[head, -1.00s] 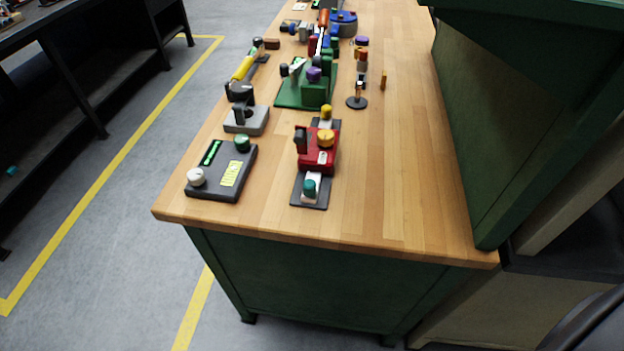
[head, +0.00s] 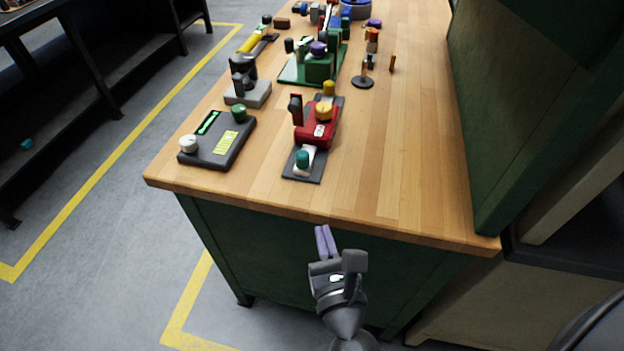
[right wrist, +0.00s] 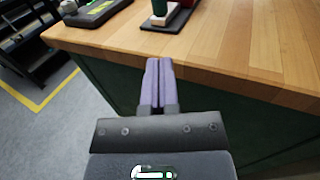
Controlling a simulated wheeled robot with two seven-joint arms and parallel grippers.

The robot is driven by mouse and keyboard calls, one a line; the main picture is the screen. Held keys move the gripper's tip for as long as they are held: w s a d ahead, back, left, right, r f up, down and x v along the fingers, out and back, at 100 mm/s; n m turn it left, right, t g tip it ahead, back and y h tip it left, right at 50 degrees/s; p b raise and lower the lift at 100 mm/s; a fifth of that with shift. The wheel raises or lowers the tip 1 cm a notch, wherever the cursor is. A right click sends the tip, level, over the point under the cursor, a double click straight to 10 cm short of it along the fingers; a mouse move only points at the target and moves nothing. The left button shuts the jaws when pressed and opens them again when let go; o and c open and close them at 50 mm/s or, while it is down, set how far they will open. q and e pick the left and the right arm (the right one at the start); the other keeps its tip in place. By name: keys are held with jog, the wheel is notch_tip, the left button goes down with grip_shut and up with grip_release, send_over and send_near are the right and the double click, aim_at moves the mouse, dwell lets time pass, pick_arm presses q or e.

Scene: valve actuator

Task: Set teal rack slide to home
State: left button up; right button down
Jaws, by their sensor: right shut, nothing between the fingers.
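The red valve actuator (head: 315,130) sits on a dark base plate near the front of the wooden bench, with a yellow knob on top. A teal knob (head: 302,158) stands on a white slide piece at the plate's near end; this looks like the teal rack slide. In the right wrist view the white slide piece (right wrist: 160,19) shows at the top, cut off by the frame. My right gripper (head: 325,240) is in front of the bench edge, below and apart from the actuator. Its purple fingers (right wrist: 158,82) are together and empty. My left gripper is not in view.
A dark control box (head: 217,139) with a white and a green knob is left of the actuator. A grey block (head: 248,93) and a green fixture (head: 319,66) stand behind. The bench top (head: 400,170) right of the actuator is clear. A green cabinet (head: 500,110) rises at right.

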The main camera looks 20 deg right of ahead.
aim_at(304, 163)
jog(key=w, duration=0.4)
jog(key=w+d, duration=0.1)
jog(key=w, duration=0.4)
jog(key=w+d, duration=0.1)
jog(key=w, duration=0.3)
jog(key=shift+w, duration=0.4)
jog(key=w+d, duration=0.2)
jog(key=w, duration=0.1)
jog(key=shift+b, duration=0.35)
jog(key=shift+w+d+r, duration=0.1)
jog(key=shift+r, duration=0.15)
